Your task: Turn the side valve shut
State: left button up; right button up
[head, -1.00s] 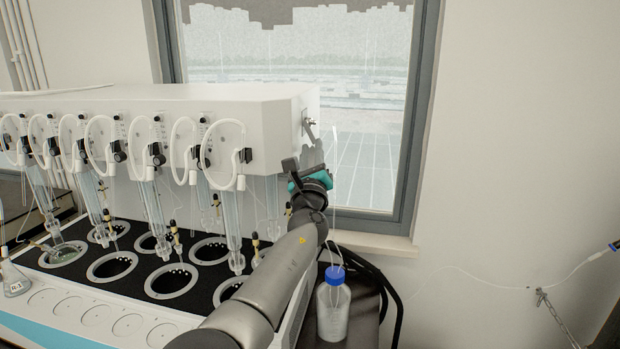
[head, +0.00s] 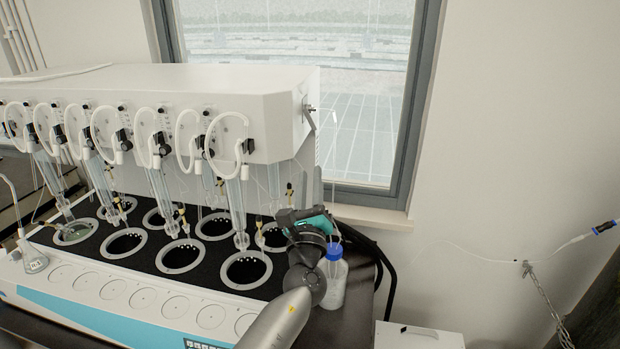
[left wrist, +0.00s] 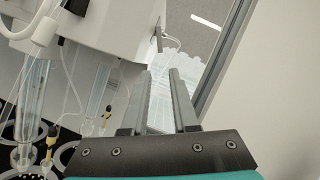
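The side valve (head: 309,117) is a small metal lever on the right end face of the white distiller housing (head: 200,90). Its lever slants down to the right in the head view. In the left wrist view the valve (left wrist: 157,38) shows small, above and beyond the fingertips. My left gripper (head: 318,174) points upward below the valve, apart from it. In the left wrist view, the two fingers of my left gripper (left wrist: 160,73) stand apart with nothing between them. My right gripper is in neither view.
A blue-capped bottle (head: 334,278) stands right beside my left wrist. Glass tubes and hoses hang left of my gripper over the black deck with round wells (head: 247,271). The window (head: 375,110) lies behind. A thin line (head: 460,261) hangs along the wall at right.

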pick_arm(q)
jog(key=shift+s+f, duration=0.15)
jog(key=shift+s, duration=0.2)
